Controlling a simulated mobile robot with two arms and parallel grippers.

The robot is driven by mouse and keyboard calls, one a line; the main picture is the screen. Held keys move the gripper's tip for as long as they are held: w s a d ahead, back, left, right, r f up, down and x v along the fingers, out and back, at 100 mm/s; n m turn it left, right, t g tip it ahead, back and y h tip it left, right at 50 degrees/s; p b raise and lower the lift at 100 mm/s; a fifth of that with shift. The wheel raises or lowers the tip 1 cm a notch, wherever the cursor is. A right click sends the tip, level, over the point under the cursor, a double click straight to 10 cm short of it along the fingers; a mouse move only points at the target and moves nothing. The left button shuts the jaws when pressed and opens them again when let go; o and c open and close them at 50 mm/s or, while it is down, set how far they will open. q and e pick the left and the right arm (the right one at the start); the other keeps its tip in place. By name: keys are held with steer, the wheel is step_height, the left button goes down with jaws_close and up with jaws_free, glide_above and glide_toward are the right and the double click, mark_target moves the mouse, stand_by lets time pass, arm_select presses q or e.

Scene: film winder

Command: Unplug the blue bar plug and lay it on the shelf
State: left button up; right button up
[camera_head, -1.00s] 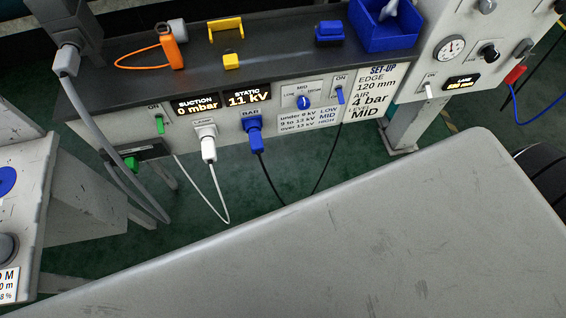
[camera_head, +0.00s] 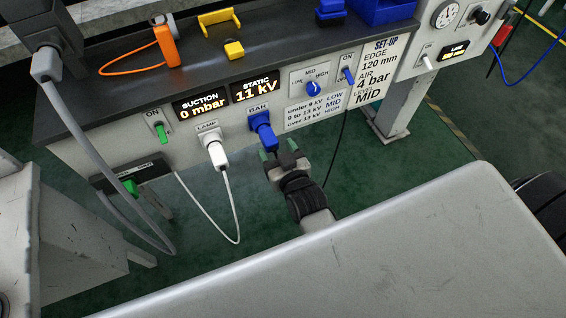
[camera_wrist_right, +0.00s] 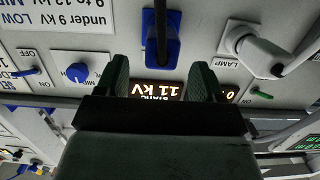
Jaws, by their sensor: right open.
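The blue bar plug (camera_head: 262,132) sits in its socket under the BAR label on the console's front panel. A dark cable hangs from it. In the right wrist view the blue plug (camera_wrist_right: 161,42) lies beyond and between the line of the two fingertips. My right gripper (camera_head: 279,151) is open and empty, just below and right of the plug, apart from it as far as I can tell. Its open fingers also show in the wrist view (camera_wrist_right: 160,75). The dark shelf (camera_head: 290,48) runs along the console's top. My left gripper is out of view.
A white lamp plug (camera_head: 215,150) with a white cable sits left of the blue plug. On the shelf are an orange tool (camera_head: 168,47), a yellow block (camera_head: 234,49), a yellow bracket (camera_head: 218,18) and blue items at the right. The shelf's middle has bare room.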

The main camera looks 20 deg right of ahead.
mark_target(273, 147)
steer(key=w, duration=0.4)
steer(key=w+f, duration=0.1)
steer(key=w, duration=0.1)
steer(key=shift+a+b, duration=0.2)
steer(key=shift+b, duration=0.15)
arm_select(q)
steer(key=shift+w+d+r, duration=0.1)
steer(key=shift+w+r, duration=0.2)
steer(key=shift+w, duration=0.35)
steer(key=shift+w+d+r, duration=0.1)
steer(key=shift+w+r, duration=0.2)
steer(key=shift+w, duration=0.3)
arm_select(e)
steer(key=c, duration=1.1)
steer(key=shift+s, duration=0.1)
steer(key=shift+s+p, duration=0.3)
steer(key=shift+s, duration=0.1)
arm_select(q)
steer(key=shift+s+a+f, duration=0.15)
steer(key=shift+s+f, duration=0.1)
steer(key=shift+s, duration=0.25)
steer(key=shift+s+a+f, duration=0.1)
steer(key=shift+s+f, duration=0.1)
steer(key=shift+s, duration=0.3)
arm_select(e)
steer(key=shift+s, duration=0.15)
